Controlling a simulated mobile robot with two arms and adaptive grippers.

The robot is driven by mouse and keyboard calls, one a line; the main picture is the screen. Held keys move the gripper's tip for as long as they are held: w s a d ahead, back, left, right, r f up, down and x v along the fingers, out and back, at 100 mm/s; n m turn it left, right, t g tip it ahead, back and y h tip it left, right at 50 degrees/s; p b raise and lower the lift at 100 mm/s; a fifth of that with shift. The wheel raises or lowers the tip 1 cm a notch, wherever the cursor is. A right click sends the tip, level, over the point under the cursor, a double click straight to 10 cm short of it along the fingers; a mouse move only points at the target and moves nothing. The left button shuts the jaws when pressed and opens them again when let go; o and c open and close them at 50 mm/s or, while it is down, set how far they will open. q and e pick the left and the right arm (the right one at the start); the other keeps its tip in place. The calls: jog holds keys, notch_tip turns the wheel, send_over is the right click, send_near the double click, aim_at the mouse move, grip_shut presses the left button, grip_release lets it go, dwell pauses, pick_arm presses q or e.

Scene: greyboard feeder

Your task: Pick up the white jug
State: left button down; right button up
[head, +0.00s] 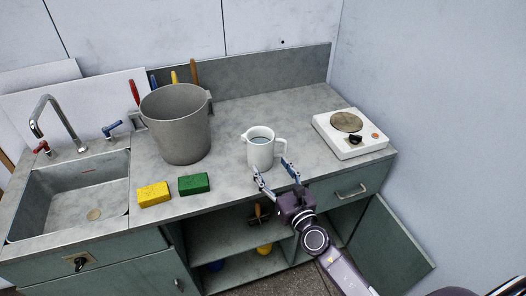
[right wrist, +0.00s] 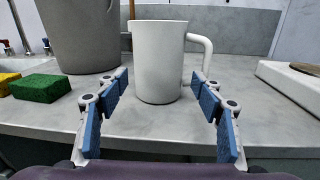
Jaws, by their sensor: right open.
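The white jug (head: 260,148) stands upright on the grey counter, with its handle towards the right and what looks like liquid inside. My right gripper (head: 273,171) is open, with its fingers just in front of the jug. In the right wrist view the jug (right wrist: 158,62) stands straight ahead, between and beyond the blue-padded fingers of the gripper (right wrist: 160,98). The handle reaches out above the right finger. I cannot tell whether a fingertip touches the jug. My left gripper is not in view.
A large grey bucket (head: 177,125) stands left of the jug. A yellow sponge (head: 153,194) and a green sponge (head: 194,184) lie near the front edge. A white hotplate (head: 350,133) is at the right, the sink (head: 70,195) at the left. A cabinet door (head: 385,245) hangs open below.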

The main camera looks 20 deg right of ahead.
aim_at(261, 152)
jog(key=shift+w+a+f+n, duration=0.1)
jog(key=shift+w+a+n, duration=0.1)
jog(key=shift+w+n, duration=0.15)
jog(key=w, duration=0.7)
jog(key=shift+w+a, duration=0.15)
jog(key=shift+a, duration=0.2)
jog(key=c, duration=1.2)
jog(key=shift+r, duration=0.2)
